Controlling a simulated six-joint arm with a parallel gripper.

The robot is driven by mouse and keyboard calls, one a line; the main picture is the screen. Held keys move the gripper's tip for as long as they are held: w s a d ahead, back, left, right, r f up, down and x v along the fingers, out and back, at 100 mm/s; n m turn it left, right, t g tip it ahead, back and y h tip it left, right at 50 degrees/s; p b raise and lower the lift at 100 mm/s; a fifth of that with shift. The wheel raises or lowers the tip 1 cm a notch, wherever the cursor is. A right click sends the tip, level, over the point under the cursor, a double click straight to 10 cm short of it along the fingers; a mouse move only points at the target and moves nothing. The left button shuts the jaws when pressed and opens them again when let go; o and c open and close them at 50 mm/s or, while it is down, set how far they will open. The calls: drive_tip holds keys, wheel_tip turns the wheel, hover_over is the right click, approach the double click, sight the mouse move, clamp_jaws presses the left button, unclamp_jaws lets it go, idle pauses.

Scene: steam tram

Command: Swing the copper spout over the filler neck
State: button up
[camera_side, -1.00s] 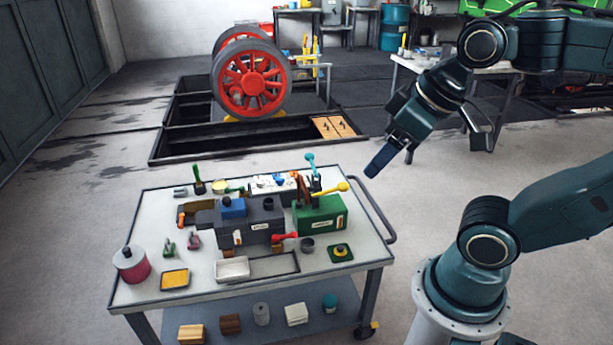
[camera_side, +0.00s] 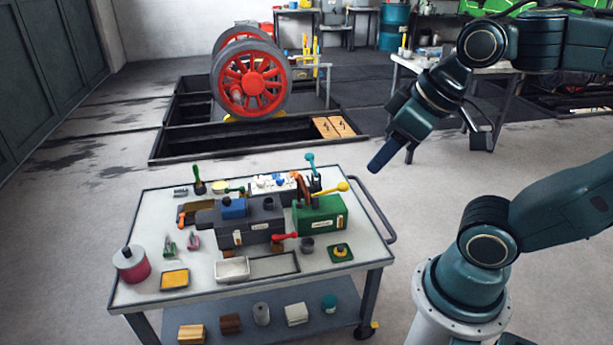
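A copper-brown curved spout (camera_side: 301,188) stands upright at the left end of the green box (camera_side: 322,216) on the cart. A short dark neck (camera_side: 268,203) sticks up from the grey block (camera_side: 252,222) just left of it; it looks like the filler neck. The spout appears beside this neck, not above it, though the view is too small to tell its exact direction. My gripper (camera_side: 394,158) hangs in the air right of the cart and higher, well apart from the spout. Its fingers look apart, with nothing between them.
Close around the spout stand a teal lever (camera_side: 311,164), a yellow-knobbed lever (camera_side: 342,187) and a red-handled lever (camera_side: 285,237).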

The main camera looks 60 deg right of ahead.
drive_tip(key=shift+w+r, duration=0.1)
drive_tip(key=shift+w, duration=0.2)
drive_tip(key=c, duration=0.7)
drive_tip(key=shift+w+d+r, duration=0.1)
drive_tip(key=shift+w+d, duration=0.05)
drive_tip(key=shift+w, duration=0.15)
drive_tip(key=w+d+f+n+g, duration=0.1)
drive_tip(key=w+d+f+n, duration=0.15)
drive_tip(key=w+d, duration=0.45)
drive_tip(key=w+d+f+n+g, duration=0.1)
drive_tip(key=w+d+n, duration=0.25)
drive_tip(key=w, duration=0.65)
drive_tip(key=w+d+f+n+y, duration=0.1)
drive_tip(key=w+d+f, duration=0.1)
drive_tip(key=d+f, duration=0.6)
drive_tip(key=w+d+f+n+g+y, duration=0.1)
drive_tip(key=w+d+f+n, duration=0.1)
drive_tip(key=d+f, duration=0.7)
drive_tip(key=w+d, duration=0.1)
drive_tip(key=d, duration=0.2)
drive_tip(key=shift+w, duration=0.1)
